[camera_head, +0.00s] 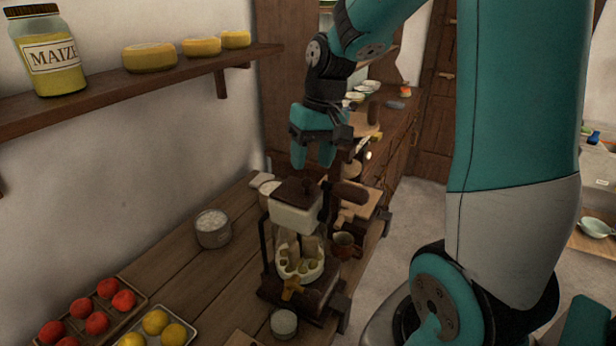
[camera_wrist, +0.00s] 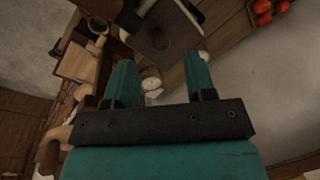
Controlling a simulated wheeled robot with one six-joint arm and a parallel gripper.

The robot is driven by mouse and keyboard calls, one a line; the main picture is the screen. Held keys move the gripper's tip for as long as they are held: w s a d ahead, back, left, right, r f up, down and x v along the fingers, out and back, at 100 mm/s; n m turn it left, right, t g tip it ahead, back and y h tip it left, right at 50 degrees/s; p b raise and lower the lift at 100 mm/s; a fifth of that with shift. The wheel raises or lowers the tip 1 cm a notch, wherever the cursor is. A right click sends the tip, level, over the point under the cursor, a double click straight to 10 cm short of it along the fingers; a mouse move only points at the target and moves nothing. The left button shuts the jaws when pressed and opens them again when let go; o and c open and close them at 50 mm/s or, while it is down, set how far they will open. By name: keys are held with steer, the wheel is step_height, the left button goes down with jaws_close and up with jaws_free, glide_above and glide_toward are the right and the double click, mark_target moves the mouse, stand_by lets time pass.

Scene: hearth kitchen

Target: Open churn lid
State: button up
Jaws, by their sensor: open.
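The churn (camera_head: 296,219) stands on the wooden counter, a pale box in a dark wooden frame with a handle on its right. Its dark wooden lid (camera_head: 294,191) lies flat on top and looks closed. In the wrist view the lid (camera_wrist: 152,40) is a dark square with a round darker spot, ahead of the fingertips. My gripper (camera_head: 313,160) is open and empty, pointing down just above the lid's back right side. Its two teal fingers also show in the wrist view (camera_wrist: 160,68). I cannot tell whether a fingertip touches the lid.
A pale tub (camera_head: 213,233) stands left of the churn, and a small jar (camera_head: 284,324) in front. Red fruit (camera_head: 97,322) and yellow fruit (camera_head: 155,322) sit in trays at the front left. A wall shelf (camera_head: 120,88) holds a maize jar and cheeses. A brown mug (camera_head: 344,245) stands close right.

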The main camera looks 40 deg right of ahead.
mark_target(308, 179)
steer(key=f, duration=0.2)
steer(key=a+f, duration=0.1)
steer(key=f, duration=0.2)
steer(key=shift+w, duration=0.15)
steer(key=shift+r, duration=0.1)
jaws_close()
